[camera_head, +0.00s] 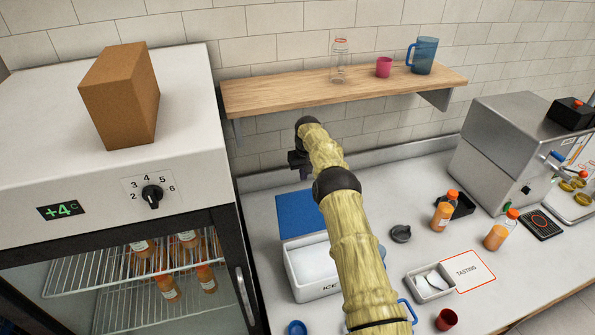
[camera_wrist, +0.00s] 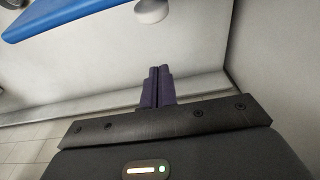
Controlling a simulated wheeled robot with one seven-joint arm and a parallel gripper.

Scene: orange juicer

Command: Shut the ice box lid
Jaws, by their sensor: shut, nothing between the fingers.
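The white ice box (camera_head: 318,286), marked ICE, stands on the counter, partly behind my arm. Its top is open and pale ice (camera_head: 312,262) shows inside. The blue lid (camera_head: 298,214) is open at the box's back edge. My gripper (camera_head: 296,161) is beyond the lid, near the wall, with my arm reaching over the box's right side. In the wrist view, my gripper's dark purple fingers (camera_wrist: 157,78) are closed together and empty. The blue lid (camera_wrist: 70,14) crosses the upper left there, apart from the fingers. A pale rounded piece (camera_wrist: 152,10) shows beside it.
A wooden shelf (camera_head: 335,92) with a bottle, cup and jug is on the wall above my gripper. A fridge (camera_head: 100,210) stands close on the left. A scoop tray (camera_head: 431,283), juice bottles (camera_head: 443,213) and a steel machine (camera_head: 500,150) are to the right.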

